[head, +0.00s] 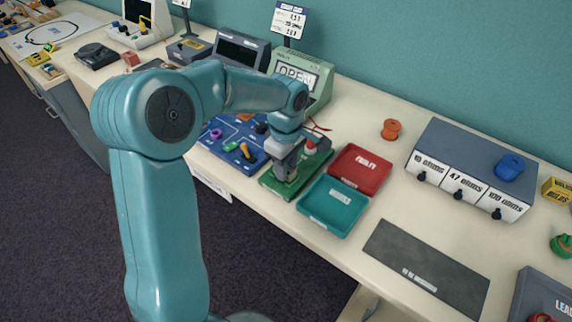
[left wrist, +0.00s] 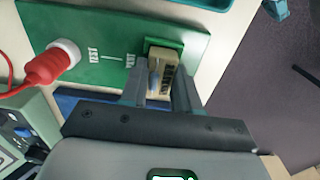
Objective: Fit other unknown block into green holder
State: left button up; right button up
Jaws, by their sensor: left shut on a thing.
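My left gripper (head: 284,172) is over the green test board (head: 321,160) and is shut on a tan block with dark markings (left wrist: 167,72). In the left wrist view the gripper's fingers (left wrist: 160,92) stand on both sides of the block. The far end of the block is at the small green holder (left wrist: 164,45) on the green board (left wrist: 110,28), which bears the word TEST. I cannot tell how deep the block sits in the holder. In the head view the gripper hides the block and most of the holder. My right gripper is not in view.
A red plug with a white collar (left wrist: 45,65) stands on the board beside the gripper. A red tray (head: 362,168) and a teal tray (head: 333,205) lie to the right. A blue board with small parts (head: 228,140) is left.

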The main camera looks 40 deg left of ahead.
pick_arm(q)
jog(key=shift+f, duration=0.3)
jog(key=o, duration=1.6)
jog(key=shift+r, duration=0.1)
jog(key=shift+r+p, duration=2.8)
jog(key=shift+r, duration=1.2)
jog(key=shift+s+f, duration=0.1)
